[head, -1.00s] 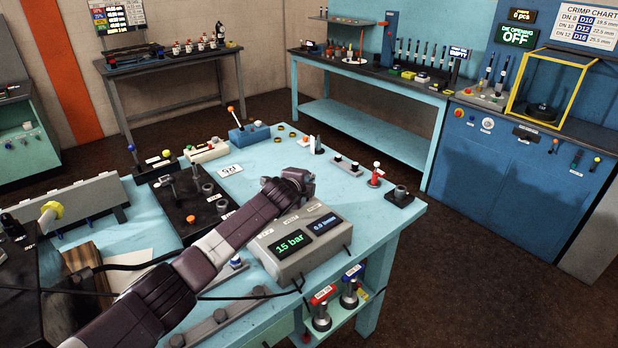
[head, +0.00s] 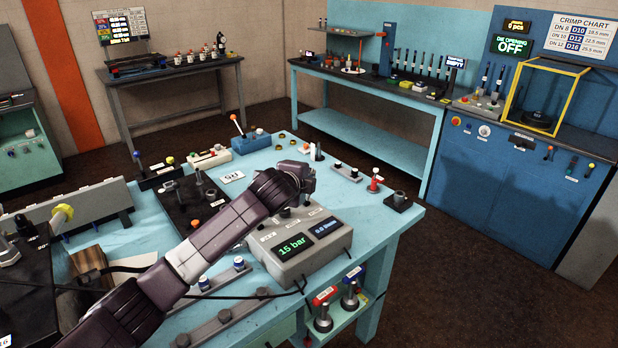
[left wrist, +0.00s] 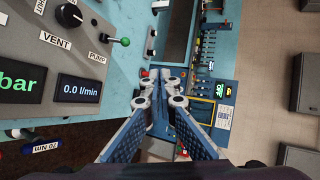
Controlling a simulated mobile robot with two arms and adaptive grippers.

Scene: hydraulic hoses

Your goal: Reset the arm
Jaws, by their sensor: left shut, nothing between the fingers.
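My left arm (head: 220,233) reaches from the lower left over the light blue workbench (head: 335,207). Its end is above the bench, behind the grey test unit (head: 298,252) in the head view. The fingers are hard to make out there. In the left wrist view my left gripper (left wrist: 161,80) has its two blue-sided fingers brought together at the tips, with nothing held. The test unit (left wrist: 55,65) is at the left of that view, apart from the fingers. My right gripper is not in view.
A red-topped valve (head: 375,183) and a dark block (head: 398,201) stand near the bench's right corner. A black fixture plate (head: 185,222) lies left of the arm. A black cable crosses below the arm. Dark floor (head: 480,290) is clear at right.

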